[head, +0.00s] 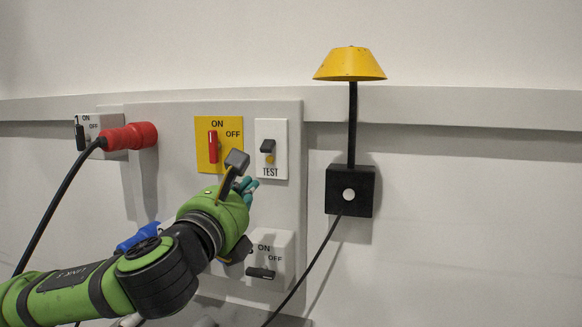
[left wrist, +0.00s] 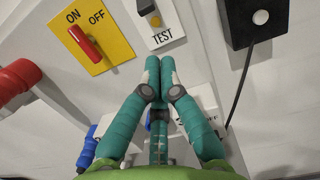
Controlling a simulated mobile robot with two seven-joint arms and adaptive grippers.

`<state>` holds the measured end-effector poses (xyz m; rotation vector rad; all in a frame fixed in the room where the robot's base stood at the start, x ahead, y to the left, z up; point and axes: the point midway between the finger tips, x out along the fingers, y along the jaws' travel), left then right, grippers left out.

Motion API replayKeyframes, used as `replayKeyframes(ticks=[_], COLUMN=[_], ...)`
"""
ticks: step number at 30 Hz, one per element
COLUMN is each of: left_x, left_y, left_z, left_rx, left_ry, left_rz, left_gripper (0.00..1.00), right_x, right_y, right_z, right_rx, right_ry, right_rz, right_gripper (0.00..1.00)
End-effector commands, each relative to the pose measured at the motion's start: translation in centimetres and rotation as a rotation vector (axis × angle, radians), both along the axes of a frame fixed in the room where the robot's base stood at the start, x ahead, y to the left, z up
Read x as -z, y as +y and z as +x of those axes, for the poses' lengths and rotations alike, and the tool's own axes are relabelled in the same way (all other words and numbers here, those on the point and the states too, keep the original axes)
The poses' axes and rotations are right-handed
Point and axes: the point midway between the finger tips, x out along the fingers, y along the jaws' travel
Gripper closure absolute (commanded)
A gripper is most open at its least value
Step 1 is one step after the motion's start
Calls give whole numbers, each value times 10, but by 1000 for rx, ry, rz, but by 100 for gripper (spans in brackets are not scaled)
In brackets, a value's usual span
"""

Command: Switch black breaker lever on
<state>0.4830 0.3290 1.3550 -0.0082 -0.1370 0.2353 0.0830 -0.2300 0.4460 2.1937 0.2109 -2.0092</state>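A black lever (head: 261,273) lies horizontal on a white box with ON and OFF labels (head: 283,247), low on the grey panel. In the left wrist view my fingers cover most of this box and its lever is hidden. Another black lever (head: 79,138) stands upright on a small ON/OFF box (head: 90,121) at the far left. My left gripper (head: 248,186) is in front of the panel, above the lower box and below the TEST plate. In the left wrist view its teal fingers (left wrist: 158,70) meet at the tips, shut with nothing between them. My right gripper is out of view.
A yellow plate (head: 234,162) with a red lever (head: 213,147) and a white TEST plate (head: 280,138) with a dark switch are above the gripper. A red plug (head: 130,136) with a black cable, a blue connector (head: 138,237) and a yellow lamp (head: 350,65) are nearby.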

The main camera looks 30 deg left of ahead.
Motion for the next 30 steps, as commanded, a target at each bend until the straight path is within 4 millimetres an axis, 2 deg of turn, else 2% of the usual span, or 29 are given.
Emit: replayKeyframes(ticks=[1,4,14,20,24,30], left_x=[-3,-4,-5,-10,-15,-18], left_y=[-1,-1,0,7,13,20], left_z=[-2,-3,2,30,55,83], left_rx=[-1,-2,-2,-2,-3,-3], left_ry=[-7,-9,-7,-4,-5,-5], left_rz=[20,35,28,26,26,26], left_gripper=[100,100,100,100,100,100], right_x=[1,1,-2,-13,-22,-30], right_y=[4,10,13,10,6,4], right_z=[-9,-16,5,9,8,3], right_rx=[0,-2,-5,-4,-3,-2], right_ry=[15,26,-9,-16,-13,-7], right_rz=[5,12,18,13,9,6], right_gripper=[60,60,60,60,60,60])
